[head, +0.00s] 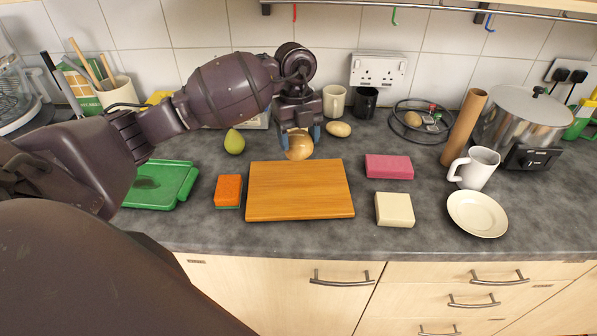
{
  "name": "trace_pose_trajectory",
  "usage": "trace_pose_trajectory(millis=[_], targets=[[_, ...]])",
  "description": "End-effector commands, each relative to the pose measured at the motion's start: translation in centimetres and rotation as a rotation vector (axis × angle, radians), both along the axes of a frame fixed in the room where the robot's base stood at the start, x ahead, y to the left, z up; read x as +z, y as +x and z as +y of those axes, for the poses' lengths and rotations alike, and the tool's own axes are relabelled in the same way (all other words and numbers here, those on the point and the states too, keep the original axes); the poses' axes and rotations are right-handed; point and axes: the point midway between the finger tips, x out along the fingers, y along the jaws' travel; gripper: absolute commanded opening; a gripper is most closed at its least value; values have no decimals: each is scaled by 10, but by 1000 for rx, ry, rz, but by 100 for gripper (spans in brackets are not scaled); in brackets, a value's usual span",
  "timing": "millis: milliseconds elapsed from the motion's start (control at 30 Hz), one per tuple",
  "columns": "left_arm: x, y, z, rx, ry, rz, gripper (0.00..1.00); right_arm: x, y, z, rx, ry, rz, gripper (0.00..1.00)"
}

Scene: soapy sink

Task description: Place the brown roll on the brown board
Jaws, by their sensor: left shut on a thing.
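The brown board (300,195) lies flat on the grey counter in the middle, its top bare. The round brown roll (299,149) shows just beyond the board's far edge. My left gripper (300,134) points down from above and is shut on the roll, with its blue-grey fingertips at either side. I cannot tell whether the roll touches the counter or is slightly raised. My right gripper is not in view.
A pink sponge (389,167), cream block (394,209), saucer (477,214) and white mug (476,168) are on the right. A pear (234,142) and potato (338,129) flank the gripper.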

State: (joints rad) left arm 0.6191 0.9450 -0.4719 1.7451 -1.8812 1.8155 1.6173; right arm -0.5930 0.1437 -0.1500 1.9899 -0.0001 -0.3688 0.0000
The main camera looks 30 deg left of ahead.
Motion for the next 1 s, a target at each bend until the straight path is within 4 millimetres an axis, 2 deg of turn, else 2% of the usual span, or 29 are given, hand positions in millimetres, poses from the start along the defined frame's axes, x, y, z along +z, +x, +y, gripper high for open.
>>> trace_pose_trajectory(millis=[100, 300, 567, 833, 1000], targets=[[-27, -1, 0, 1, -2, 5, 27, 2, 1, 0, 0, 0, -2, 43], [-58, 0, 0, 0, 0, 2, 27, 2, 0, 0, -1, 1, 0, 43], [-73, 0, 0, 0, 0, 1, 27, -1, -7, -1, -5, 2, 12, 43], [-106, 0, 0, -1, -1, 3, 27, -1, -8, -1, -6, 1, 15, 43], [-109, 0, 0, -1, 0, 1, 27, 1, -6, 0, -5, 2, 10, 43]])
